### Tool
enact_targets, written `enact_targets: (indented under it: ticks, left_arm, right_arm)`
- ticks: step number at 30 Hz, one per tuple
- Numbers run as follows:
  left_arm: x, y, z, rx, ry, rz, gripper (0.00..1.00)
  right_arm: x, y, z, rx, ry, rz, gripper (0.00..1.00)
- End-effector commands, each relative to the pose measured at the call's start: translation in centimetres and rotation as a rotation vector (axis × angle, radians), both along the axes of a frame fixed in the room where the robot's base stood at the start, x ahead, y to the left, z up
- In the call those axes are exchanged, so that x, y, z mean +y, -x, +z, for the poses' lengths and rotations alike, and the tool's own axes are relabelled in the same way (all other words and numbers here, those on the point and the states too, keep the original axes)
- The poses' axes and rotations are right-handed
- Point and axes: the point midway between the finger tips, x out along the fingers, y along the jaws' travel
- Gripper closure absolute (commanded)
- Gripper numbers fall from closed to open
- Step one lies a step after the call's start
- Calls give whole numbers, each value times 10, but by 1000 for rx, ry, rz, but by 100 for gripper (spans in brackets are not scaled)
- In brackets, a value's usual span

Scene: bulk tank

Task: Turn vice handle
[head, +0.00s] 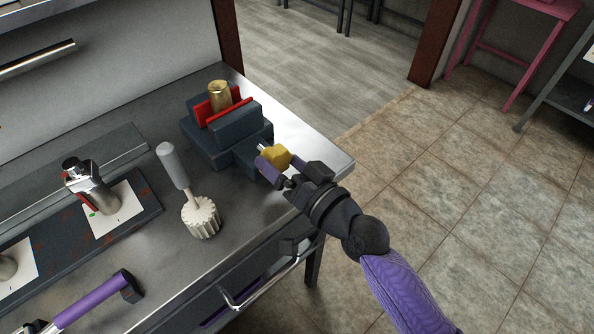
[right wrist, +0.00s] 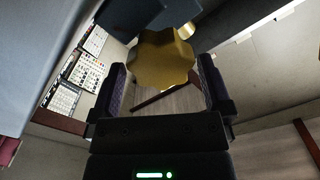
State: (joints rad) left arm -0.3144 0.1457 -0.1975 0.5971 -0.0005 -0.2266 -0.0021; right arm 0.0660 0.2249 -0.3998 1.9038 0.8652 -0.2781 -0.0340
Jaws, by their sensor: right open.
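The vice (head: 233,130) is dark blue-grey with red jaw faces and stands near the bench's right end. A brass cylinder (head: 219,95) stands upright between its jaws. The yellow lobed vice handle (head: 276,156) is on the vice's near right side. My right gripper (head: 270,160) is at the handle. In the right wrist view the handle (right wrist: 165,60) sits between the two open fingers (right wrist: 165,85), with a gap visible on each side. Whether a finger touches it cannot be told for certain. My left gripper cannot be made out.
A metal fitting (head: 92,185) sits on a dark board (head: 150,212). A purple bar with a dark end (head: 95,303) is at lower left. A drawer handle (head: 262,290) protrudes from the bench front.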

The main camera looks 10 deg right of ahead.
Motion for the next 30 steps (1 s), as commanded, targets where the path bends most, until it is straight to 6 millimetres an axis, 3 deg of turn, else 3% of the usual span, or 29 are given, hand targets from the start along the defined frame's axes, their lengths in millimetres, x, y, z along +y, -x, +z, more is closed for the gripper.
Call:
enact_targets:
  ticks: [7,12,30]
  left_arm:
    - [-3,-2,5,-5,5,3,41]
    - [-4,-1,5,-5,6,3,41]
    - [-4,2,5,0,7,1,41]
  right_arm:
    - [-33,46,0,3,6,3,0]
    - [-48,66,0,3,2,1,0]
    - [-50,69,0,0,0,0,0]
